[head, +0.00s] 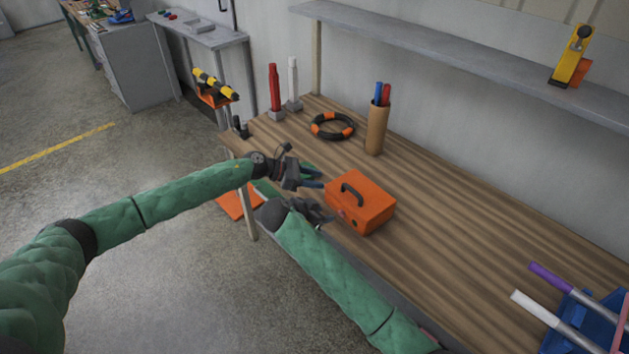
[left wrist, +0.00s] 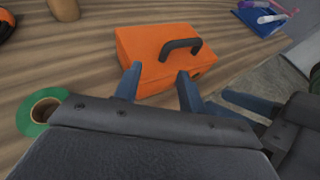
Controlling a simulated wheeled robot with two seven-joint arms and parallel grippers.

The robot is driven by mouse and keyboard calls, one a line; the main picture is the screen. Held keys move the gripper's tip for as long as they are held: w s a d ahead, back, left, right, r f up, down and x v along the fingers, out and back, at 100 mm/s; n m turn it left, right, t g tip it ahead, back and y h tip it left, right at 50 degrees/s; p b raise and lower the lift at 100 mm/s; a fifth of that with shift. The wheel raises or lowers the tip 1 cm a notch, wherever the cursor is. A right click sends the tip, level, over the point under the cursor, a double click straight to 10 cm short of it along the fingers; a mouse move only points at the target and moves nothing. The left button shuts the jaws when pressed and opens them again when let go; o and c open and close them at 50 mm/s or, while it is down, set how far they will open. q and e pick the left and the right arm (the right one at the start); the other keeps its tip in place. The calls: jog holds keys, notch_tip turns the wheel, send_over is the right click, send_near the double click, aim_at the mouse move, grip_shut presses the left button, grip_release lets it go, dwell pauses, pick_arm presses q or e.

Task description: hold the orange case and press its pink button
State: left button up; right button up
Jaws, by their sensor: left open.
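The orange case (head: 372,204) stands on the wooden bench with its dark handle (head: 351,194) on top. It also shows in the left wrist view (left wrist: 150,45). I cannot make out a pink button on its visible faces. My left gripper (head: 321,179) is open and empty, just left of the case. In the left wrist view its two blue fingers (left wrist: 158,80) point at the case's near side, with nothing between them. My right gripper (head: 331,214) is beside the case's near left corner; its jaw opening is unclear. One blue finger, seemingly the right gripper's, shows at the right in the left wrist view.
A green tape roll (left wrist: 40,112) lies left of my left gripper. A brown cup (head: 377,130) with pens, a black-and-orange ring (head: 332,125) and red and white posts stand farther back. A blue rack (head: 590,318) with tubes is at the right. The bench middle is clear.

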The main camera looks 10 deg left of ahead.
aim_at(341, 190)
pick_arm(q)
jog(key=shift+m, duration=0.4)
jog(key=shift+s+f+x, duration=0.1)
jog(key=shift+s+x, duration=0.1)
jog(key=shift+x, duration=1.8)
jog(key=shift+s+f+x, duration=0.1)
jog(key=shift+s+x, duration=0.1)
jog(key=shift+x, duration=1.8)
grip_shut()
jog(key=shift+s+f+b, duration=0.15)
jog(key=shift+f+b, duration=0.15)
jog(key=shift+b, duration=0.2)
pick_arm(e)
jog(key=shift+f, duration=0.5)
grip_shut()
pick_arm(q)
jog(key=shift+f, duration=0.1)
